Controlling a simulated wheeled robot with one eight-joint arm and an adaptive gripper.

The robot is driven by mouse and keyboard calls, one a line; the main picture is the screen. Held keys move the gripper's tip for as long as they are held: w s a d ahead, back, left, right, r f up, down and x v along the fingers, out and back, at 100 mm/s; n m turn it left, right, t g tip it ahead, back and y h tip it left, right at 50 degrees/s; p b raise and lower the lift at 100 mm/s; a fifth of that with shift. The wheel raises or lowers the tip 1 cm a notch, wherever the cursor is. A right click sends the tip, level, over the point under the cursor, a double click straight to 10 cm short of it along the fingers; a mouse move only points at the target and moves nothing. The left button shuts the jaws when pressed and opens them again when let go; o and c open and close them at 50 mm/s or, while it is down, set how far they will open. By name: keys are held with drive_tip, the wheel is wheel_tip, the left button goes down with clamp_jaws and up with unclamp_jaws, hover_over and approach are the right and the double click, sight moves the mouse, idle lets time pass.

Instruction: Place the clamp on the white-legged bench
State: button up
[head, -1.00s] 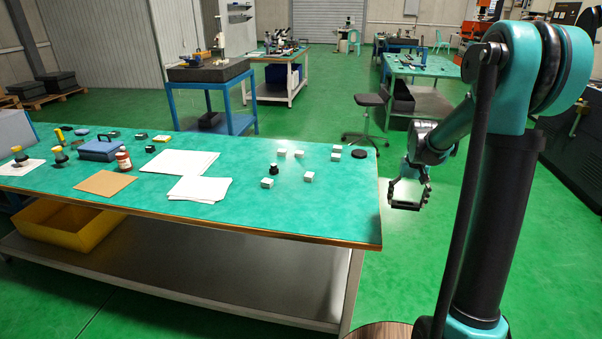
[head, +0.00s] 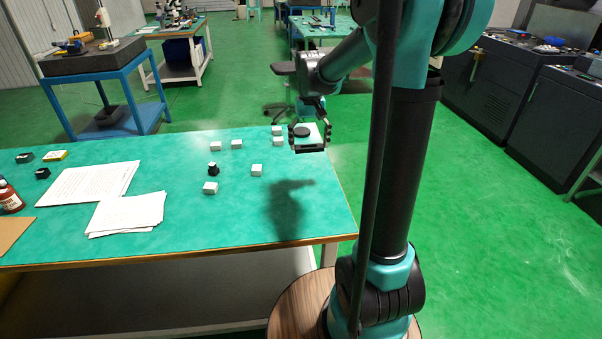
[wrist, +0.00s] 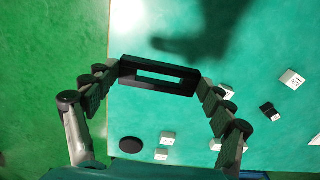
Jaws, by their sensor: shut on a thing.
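My gripper (head: 308,142) is shut on a black rectangular frame-shaped clamp (head: 309,149). In the wrist view the clamp (wrist: 158,66) lies across between the two fingertips, with an open slot through its middle. It hangs above the far right part of a near bench (head: 240,218) with a green top and a pale leg; the green top also shows below it in the wrist view (wrist: 240,60). The clamp appears clear of the top. Another green-topped bench (head: 208,45) with white legs stands at the back left.
Several small white blocks (head: 257,170), a small black piece (head: 214,169) and a black disc (head: 302,131) are on the near bench. White papers (head: 127,213) lie to their left. The front right top is clear. A blue-legged table (head: 130,85) stands behind.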

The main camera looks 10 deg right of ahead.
sight(309, 182)
wheel_tip(309, 182, down, 13)
drive_tip(key=shift+r, duration=0.1)
idle(0.3)
drive_tip(key=o, duration=1.4)
drive_tip(key=shift+f, duration=0.2)
drive_tip(key=shift+c, duration=0.2)
